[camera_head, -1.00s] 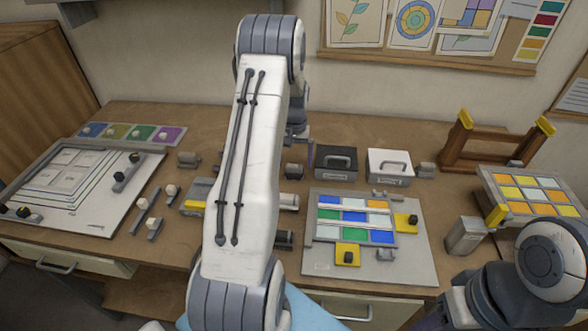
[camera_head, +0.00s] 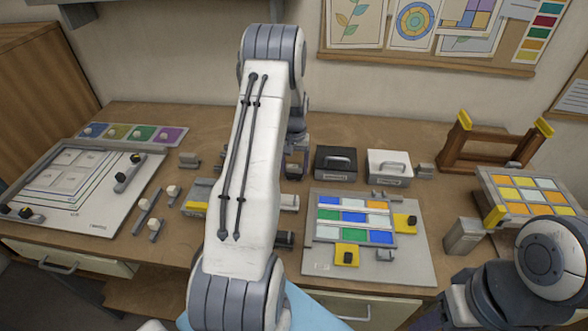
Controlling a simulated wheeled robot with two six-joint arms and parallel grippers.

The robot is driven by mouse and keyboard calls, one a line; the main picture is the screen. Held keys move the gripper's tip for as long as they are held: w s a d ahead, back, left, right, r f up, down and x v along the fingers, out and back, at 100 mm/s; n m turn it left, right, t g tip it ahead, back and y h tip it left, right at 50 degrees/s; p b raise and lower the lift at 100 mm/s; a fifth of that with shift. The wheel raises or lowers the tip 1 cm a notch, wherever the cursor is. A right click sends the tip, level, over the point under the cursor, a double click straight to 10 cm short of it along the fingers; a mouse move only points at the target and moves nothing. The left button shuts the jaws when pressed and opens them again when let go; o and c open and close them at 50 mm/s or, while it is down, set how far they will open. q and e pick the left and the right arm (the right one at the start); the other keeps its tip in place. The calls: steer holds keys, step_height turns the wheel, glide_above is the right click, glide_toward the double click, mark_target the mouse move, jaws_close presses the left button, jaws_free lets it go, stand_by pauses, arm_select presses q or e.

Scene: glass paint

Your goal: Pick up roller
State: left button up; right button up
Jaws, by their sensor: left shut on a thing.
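My left arm crosses the middle of the view, and its gripper (camera_head: 297,165) is at the far side, just left of the black box. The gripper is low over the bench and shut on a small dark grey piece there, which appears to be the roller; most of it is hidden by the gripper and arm. My right arm shows at the lower right, but its gripper is out of view.
A black box (camera_head: 336,163) and a white box (camera_head: 389,167) stand right of the gripper. A board with a coloured glass panel (camera_head: 320,262) lies in front. A brown wooden rack (camera_head: 480,163) and a tile tray (camera_head: 484,183) are at right. A drawing board (camera_head: 60,222) lies at left.

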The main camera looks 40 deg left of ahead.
mark_target(297, 167)
arm_select(q)
steer(key=r+b, duration=0.1)
steer(key=r, duration=0.1)
steer(key=d+r+b, duration=0.1)
steer(key=r, duration=0.1)
steer(key=shift+w+r, duration=0.1)
steer(key=shift+r, duration=0.05)
steer(key=w+d+r+b, duration=0.1)
steer(key=d+r+b, duration=0.1)
steer(key=d+r, duration=0.4)
steer(key=d, duration=0.4)
steer(key=shift+w+d+r+b, duration=0.15)
steer(key=shift+d+r+b, duration=0.15)
